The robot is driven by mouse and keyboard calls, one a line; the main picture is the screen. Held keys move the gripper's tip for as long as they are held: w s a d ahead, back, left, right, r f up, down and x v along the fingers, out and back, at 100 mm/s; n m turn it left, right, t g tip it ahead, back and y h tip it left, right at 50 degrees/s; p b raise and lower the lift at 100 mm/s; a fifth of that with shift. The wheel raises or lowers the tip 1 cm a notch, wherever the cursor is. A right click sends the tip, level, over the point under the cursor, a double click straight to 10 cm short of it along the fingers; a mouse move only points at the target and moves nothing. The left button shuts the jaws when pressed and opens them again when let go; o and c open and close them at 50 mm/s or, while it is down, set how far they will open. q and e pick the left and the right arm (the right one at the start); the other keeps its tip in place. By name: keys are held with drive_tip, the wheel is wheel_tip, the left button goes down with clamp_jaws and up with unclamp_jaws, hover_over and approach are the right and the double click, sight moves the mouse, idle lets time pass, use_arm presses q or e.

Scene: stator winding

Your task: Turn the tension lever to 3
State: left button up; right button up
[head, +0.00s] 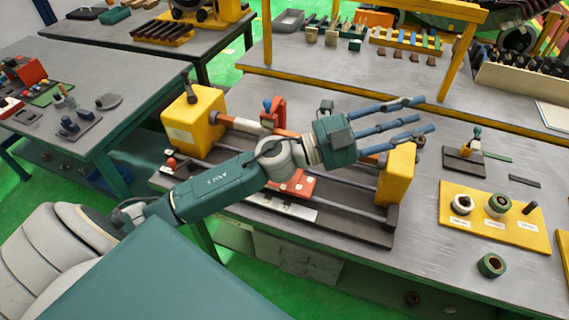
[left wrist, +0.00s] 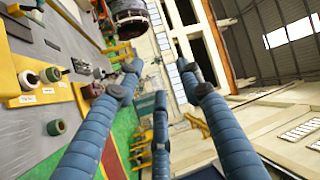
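My left gripper (head: 420,119) is open and empty, its blue fingers spread and pointing right above the winding machine's right end. The left wrist view also shows its spread fingers (left wrist: 160,82) with nothing between them. The winding machine has a yellow left block (head: 193,120), a yellow right block (head: 397,175), rods between them and a red carriage (head: 297,187). My left arm hides part of its middle. A red upright with a blue knob (head: 268,104) stands behind the rods. I cannot tell which part is the tension lever, and no number 3 is readable. My right gripper is not in view.
A small black-based fixture (head: 464,161) stands right of the machine. A yellow board (head: 456,222) holds spools; a green-rimmed ring (head: 491,265) lies in front of it. A yellow frame post (head: 458,62) rises behind. The bench (head: 420,270) is clear at the front.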

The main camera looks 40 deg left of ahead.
use_arm(q)
drive_tip(key=s+a+f+m+g+y, duration=0.4)
drive_tip(key=a+f+m+g, duration=0.3)
drive_tip(key=f+m+g, duration=0.35)
drive_tip(key=s+a+f+n+g+y, duration=0.15)
drive_tip(key=a+y, duration=0.25)
drive_tip(key=a, duration=0.7)
drive_tip(key=s+a+f+n+g+y, duration=0.15)
drive_tip(key=a+y, duration=0.25)
drive_tip(key=a, duration=0.6)
drive_tip(key=shift+m, duration=0.35)
drive_tip(key=p+x, duration=0.3)
drive_tip(key=x, duration=0.6)
drive_tip(key=shift+f+p, duration=0.3)
drive_tip(key=shift+p, duration=0.1)
drive_tip(key=shift+w+d+f, duration=0.15)
drive_tip(key=shift+f, duration=0.45)
clamp_jaws()
